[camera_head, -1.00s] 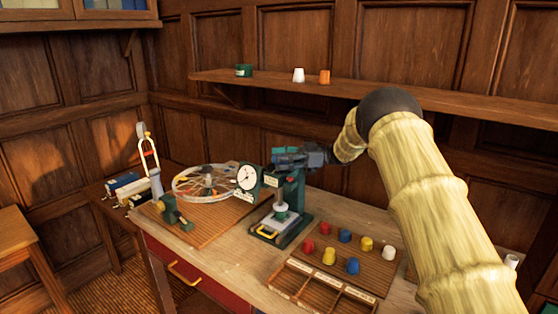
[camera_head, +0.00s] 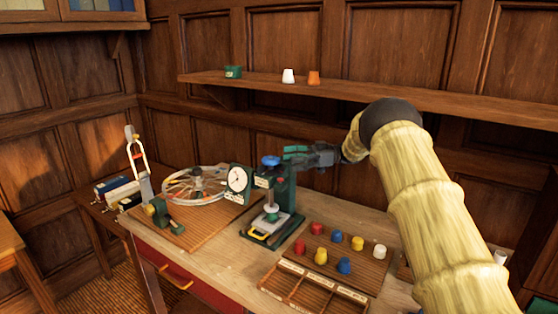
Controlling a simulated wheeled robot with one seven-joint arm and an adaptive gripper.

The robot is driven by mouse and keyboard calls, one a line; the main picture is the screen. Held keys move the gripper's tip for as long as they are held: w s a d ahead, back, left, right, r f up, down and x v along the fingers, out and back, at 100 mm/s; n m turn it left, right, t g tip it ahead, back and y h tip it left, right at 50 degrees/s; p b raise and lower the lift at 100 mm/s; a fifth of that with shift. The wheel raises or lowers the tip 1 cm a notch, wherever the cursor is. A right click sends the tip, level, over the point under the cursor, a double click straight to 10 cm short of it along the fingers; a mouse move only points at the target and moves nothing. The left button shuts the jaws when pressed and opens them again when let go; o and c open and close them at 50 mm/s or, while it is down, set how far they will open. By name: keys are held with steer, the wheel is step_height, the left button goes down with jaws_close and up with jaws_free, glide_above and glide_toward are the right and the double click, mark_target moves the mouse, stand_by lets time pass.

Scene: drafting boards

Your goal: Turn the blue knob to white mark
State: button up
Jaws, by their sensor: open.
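The blue knob (camera_head: 270,161) sits on top of a green press-like stand (camera_head: 285,195) on the workbench. A round white dial gauge (camera_head: 238,179) stands just left of it. My gripper (camera_head: 288,152) comes in from the right, at about the height of the knob. It is open, with its fingers pointing left toward the knob, and the knob shows clear to the left of the fingertips. I cannot tell whether a fingertip touches the stand. The white mark is too small to make out.
A wooden board (camera_head: 318,252) with several coloured pegs lies right of the stand, behind a divided tray (camera_head: 300,285). A spoked wheel (camera_head: 197,187) stands on a board to the left. A wall shelf (camera_head: 370,92) runs above my gripper.

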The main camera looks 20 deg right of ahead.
steer(key=d, duration=0.4)
steer(key=shift+s+d, duration=0.25)
steer(key=shift+d, duration=0.1)
steer(key=shift+d, duration=0.1)
